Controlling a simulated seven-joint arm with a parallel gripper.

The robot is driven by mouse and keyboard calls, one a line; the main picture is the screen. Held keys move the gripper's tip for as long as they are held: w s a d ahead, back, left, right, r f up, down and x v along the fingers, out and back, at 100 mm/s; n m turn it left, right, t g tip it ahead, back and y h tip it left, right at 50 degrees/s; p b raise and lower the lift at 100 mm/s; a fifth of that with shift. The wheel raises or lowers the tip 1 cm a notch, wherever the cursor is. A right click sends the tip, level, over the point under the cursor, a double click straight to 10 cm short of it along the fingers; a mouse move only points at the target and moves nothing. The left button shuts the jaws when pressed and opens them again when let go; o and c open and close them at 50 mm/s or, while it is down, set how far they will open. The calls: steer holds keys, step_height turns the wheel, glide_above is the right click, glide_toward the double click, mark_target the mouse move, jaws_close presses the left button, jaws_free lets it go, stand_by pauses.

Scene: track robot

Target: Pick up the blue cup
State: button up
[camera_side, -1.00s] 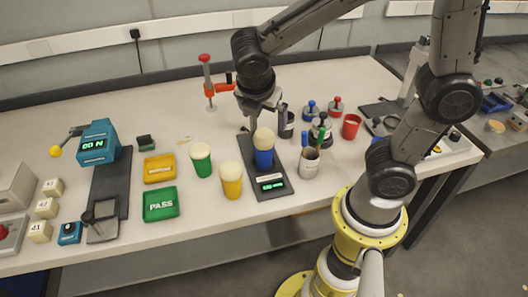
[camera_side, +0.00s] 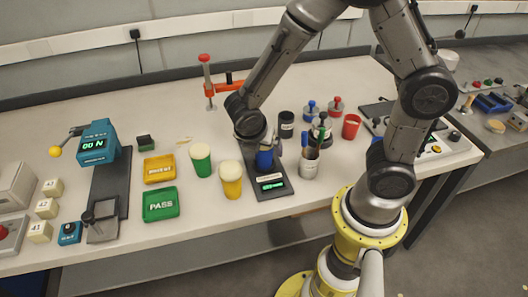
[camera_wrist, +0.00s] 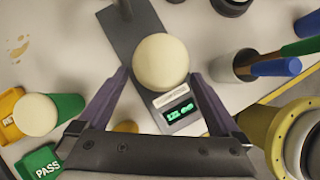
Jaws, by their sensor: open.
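The blue cup (camera_side: 264,161) stands upright on a dark scale plate (camera_side: 272,196) with a lit green display. In the side view my gripper (camera_side: 262,148) is right over the cup and hides its cream domed top. In the wrist view that round cream top (camera_wrist: 160,62) lies between the two fingertips, and the cup's blue wall is hidden beneath it. My gripper (camera_wrist: 159,76) is open, with one finger on each side of the top. The fingers look apart from it; I cannot tell the exact height gap.
A yellow cup (camera_side: 231,184) and a green cup (camera_side: 200,163) stand left of the scale. A pen holder (camera_side: 309,165) stands close on the right, with a black canister (camera_side: 286,122) behind. Green (camera_side: 161,204) and yellow (camera_side: 159,168) trays lie farther left.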

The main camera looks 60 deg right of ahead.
mark_target(264, 152)
steer(key=shift+x, duration=2.3)
steer(key=shift+r, duration=0.1)
jaws_close()
